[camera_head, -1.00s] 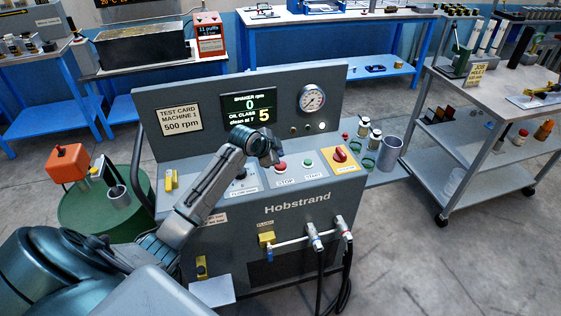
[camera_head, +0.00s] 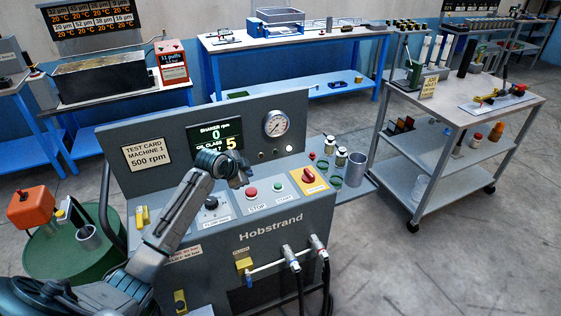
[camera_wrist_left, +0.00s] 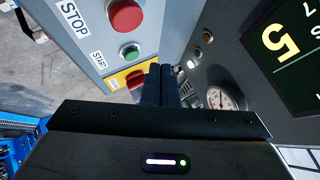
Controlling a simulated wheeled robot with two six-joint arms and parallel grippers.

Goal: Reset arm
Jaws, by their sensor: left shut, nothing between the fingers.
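My left arm comes in from the lower left of the head view, and its gripper (camera_head: 240,176) is over the sloped control panel of the grey Hobstrand machine (camera_head: 262,212). In the left wrist view the two dark fingers (camera_wrist_left: 160,84) are together with nothing between them. The red STOP button (camera_head: 251,193) and green START button (camera_head: 278,187) are just right of the gripper in the head view. They also show beyond the fingers in the wrist view. The display (camera_head: 214,137) reads 0 rpm and oil class 5, partly hidden by my wrist. My right gripper is not in view.
A red rotary switch (camera_head: 309,176) sits on a yellow plate at the panel's right. Small jars and a grey cup (camera_head: 355,170) stand on a side shelf. A grey cart (camera_head: 440,165) is at right. A green drum (camera_head: 62,248) stands at left. Floor at lower right is clear.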

